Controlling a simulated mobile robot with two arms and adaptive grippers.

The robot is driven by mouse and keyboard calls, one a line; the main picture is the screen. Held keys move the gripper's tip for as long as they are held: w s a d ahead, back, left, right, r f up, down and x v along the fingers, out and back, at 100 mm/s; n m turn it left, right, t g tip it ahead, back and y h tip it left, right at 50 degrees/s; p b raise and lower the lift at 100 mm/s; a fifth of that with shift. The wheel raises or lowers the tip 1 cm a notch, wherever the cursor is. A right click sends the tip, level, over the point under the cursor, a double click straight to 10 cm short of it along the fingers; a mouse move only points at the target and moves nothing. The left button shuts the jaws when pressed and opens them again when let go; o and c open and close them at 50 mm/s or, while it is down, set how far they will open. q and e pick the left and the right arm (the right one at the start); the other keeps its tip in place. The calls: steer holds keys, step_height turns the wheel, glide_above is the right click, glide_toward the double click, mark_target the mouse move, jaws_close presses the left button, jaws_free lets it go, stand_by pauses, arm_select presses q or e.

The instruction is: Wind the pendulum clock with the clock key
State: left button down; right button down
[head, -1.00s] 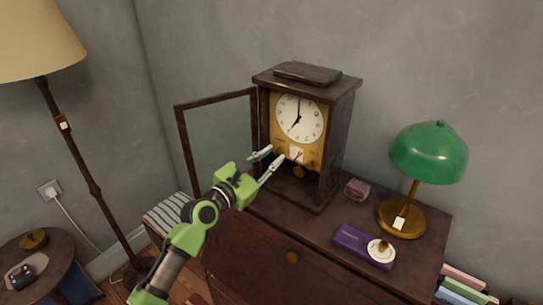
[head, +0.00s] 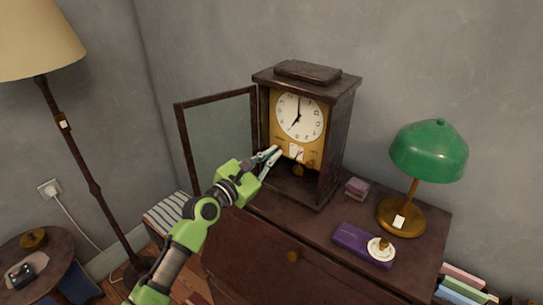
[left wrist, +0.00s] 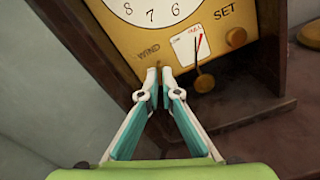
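The pendulum clock (head: 343,130) stands on the wooden cabinet with its glass door (head: 220,145) swung open to the left. Its hands show about seven. In the left wrist view, the brass face plate (left wrist: 180,40) carries the words WIND and SET, a brown SET knob (left wrist: 235,37) and a small gauge (left wrist: 190,46) with a needle near the red FULL mark. My left gripper (head: 280,150) is at the WIND spot, its fingertips (left wrist: 160,74) nearly together. Between them a small brown bit, apparently the clock key (left wrist: 158,65), barely shows. My right gripper is not in view.
A green lamp (head: 430,152), a purple box (head: 352,240) with a round white and brass piece (head: 380,249) and a small pinkish box (head: 356,188) stand right of the clock. A floor lamp (head: 85,180) and a round side table (head: 55,243) are at left.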

arm_select(q)
steer(key=m+b, duration=0.2)
steer(key=m, duration=0.7)
steer(key=m+b, duration=0.2)
steer(key=m, duration=0.7)
steer(key=shift+a+r+m+b, duration=0.1)
steer(key=shift+r+m+b, duration=0.1)
steer(key=shift+m+b, duration=0.15)
steer(key=shift+m, duration=0.25)
steer(key=c, duration=2.3)
jaws_free()
steer(key=v, duration=1.2)
